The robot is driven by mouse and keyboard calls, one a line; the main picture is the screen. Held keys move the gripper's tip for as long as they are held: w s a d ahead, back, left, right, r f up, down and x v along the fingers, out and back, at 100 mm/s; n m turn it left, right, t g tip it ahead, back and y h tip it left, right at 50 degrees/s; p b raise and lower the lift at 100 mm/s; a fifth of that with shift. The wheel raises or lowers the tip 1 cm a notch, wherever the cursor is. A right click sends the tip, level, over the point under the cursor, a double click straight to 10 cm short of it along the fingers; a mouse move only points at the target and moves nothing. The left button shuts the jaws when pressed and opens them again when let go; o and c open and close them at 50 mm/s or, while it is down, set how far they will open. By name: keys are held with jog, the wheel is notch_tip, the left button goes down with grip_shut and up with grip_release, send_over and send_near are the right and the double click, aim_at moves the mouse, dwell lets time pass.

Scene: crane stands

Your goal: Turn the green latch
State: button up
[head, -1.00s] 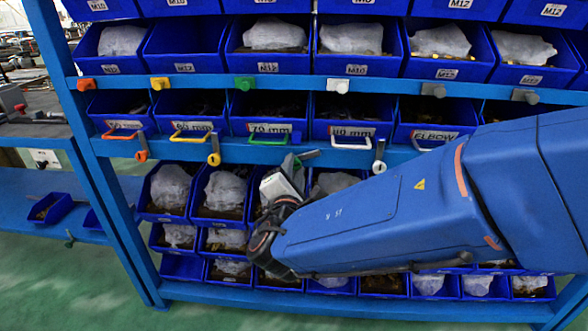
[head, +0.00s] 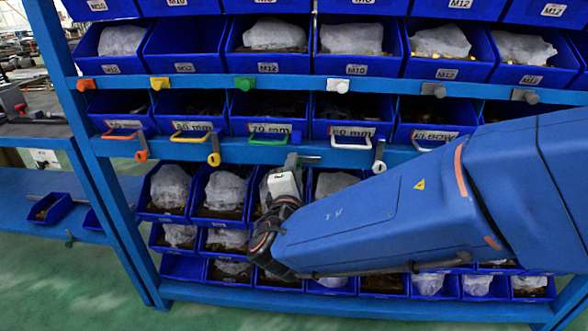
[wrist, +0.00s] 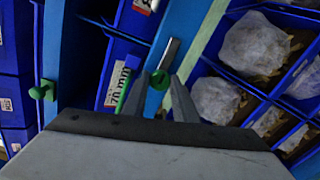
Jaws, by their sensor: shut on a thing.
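The green latch shows in the wrist view as a round green knob (wrist: 160,82) with a grey metal bar (wrist: 171,52) running from it roughly along the blue rail. My gripper (wrist: 159,78) is shut on this knob, with a finger on each side. In the head view my gripper (head: 293,160) is at the lower rail, below the green handle (head: 268,141). The latch's grey bar (head: 312,160) sticks out to the right of it, nearly level. My gripper hides the green knob in the head view.
On the same rail hang an orange latch (head: 142,156), a yellow latch (head: 214,158) and a white latch (head: 379,166). A green knob (head: 244,83) sits on the rail above. Blue bins (head: 365,125) fill the rack above and below. Open floor (head: 60,290) lies at lower left.

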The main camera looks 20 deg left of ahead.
jog(key=shift+f, duration=0.1)
jog(key=o, duration=1)
jog(key=shift+o, duration=0.2)
jog(key=shift+s, duration=0.2)
jog(key=v, duration=1.7)
